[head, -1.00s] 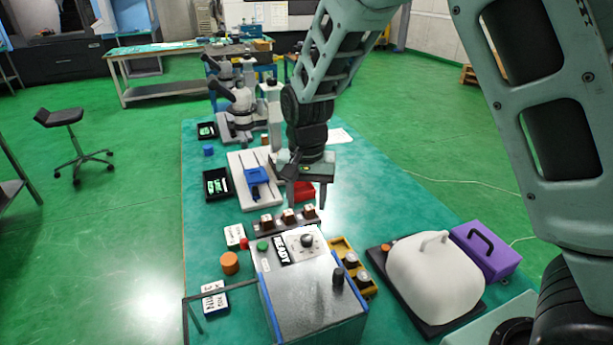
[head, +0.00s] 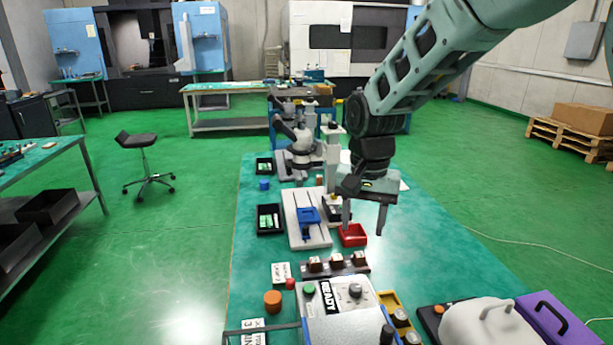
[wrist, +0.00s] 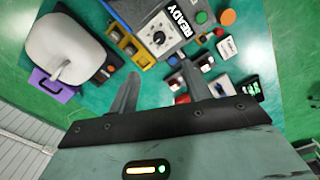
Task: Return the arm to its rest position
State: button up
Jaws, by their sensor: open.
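My arm reaches in from the upper right of the head view. My gripper (head: 361,218) hangs with its fingers pointing down above the green worktable (head: 262,215). Its two fingers are apart with nothing between them. In the head view it appears near the red tray (head: 352,235) and the white board with a blue part (head: 308,214). The wrist view shows both fingers (wrist: 160,92) spread apart, with the control box marked READY (wrist: 160,35) beyond them.
A control box (head: 345,300) stands at the table's near side. A wooden block rack (head: 335,264) lies behind it. A white cover (head: 490,322) and a purple case (head: 556,318) are at the lower right. Microscopes (head: 300,150) stand at the back. The table's right middle is clear.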

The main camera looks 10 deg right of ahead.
jog(key=s+a+n, duration=0.2)
jog(key=s+n, duration=0.4)
jog(key=s, duration=0.7)
jog(key=s+a+n, duration=0.3)
jog(key=s+n, duration=0.4)
jog(key=s, duration=0.6)
jog(key=shift+s+a+y, duration=0.2)
jog(key=shift+s+y, duration=0.1)
